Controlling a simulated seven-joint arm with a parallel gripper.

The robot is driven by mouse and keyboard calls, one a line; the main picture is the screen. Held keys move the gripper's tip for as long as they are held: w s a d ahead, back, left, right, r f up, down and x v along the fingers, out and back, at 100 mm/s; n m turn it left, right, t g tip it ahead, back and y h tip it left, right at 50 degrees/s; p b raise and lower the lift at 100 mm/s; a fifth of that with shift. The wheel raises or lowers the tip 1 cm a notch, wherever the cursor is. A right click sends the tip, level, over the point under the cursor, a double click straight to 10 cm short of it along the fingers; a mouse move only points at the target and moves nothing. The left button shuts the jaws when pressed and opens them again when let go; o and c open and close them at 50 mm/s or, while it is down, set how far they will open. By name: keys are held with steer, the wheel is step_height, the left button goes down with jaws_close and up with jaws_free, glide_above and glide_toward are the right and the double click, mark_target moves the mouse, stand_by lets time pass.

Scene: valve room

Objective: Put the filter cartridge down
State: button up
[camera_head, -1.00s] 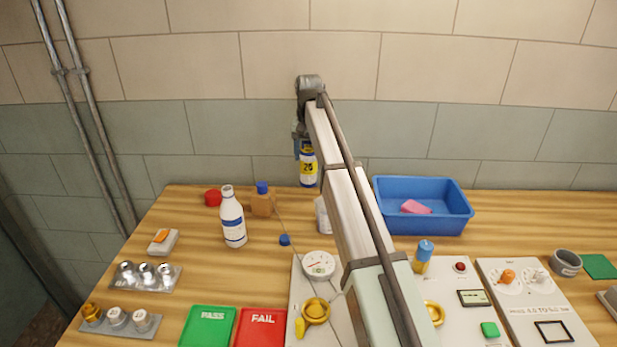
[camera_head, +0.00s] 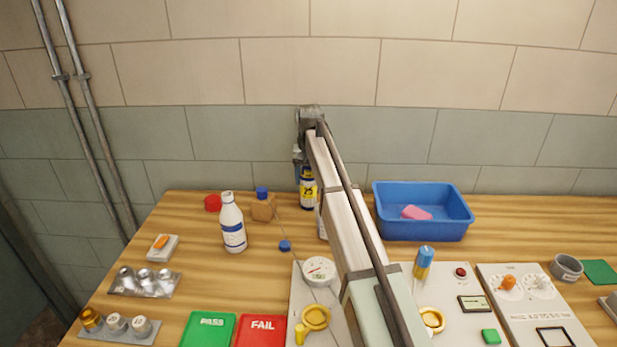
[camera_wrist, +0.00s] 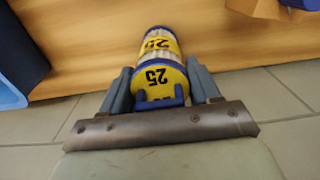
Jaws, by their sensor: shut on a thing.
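The filter cartridge (camera_head: 308,190) is a white cylinder with blue ends and a yellow band marked 25. It is upright at the back of the table (camera_head: 180,260), near the wall. My gripper (camera_head: 300,165) is shut on it from above. In the wrist view the cartridge (camera_wrist: 158,68) sits between the two fingers of my gripper (camera_wrist: 162,90). Its lower end appears at or close to the tabletop; I cannot tell whether it touches. My arm covers the table just right of it.
A blue bin (camera_head: 422,228) holding a pink sponge (camera_head: 416,213) stands to the right. A blue cap (camera_head: 285,246) lies in front.

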steer(key=o, duration=1.5)
steer(key=shift+r, duration=0.1)
step_height(320, 180, up, 12)
steer(key=shift+r, duration=0.1)
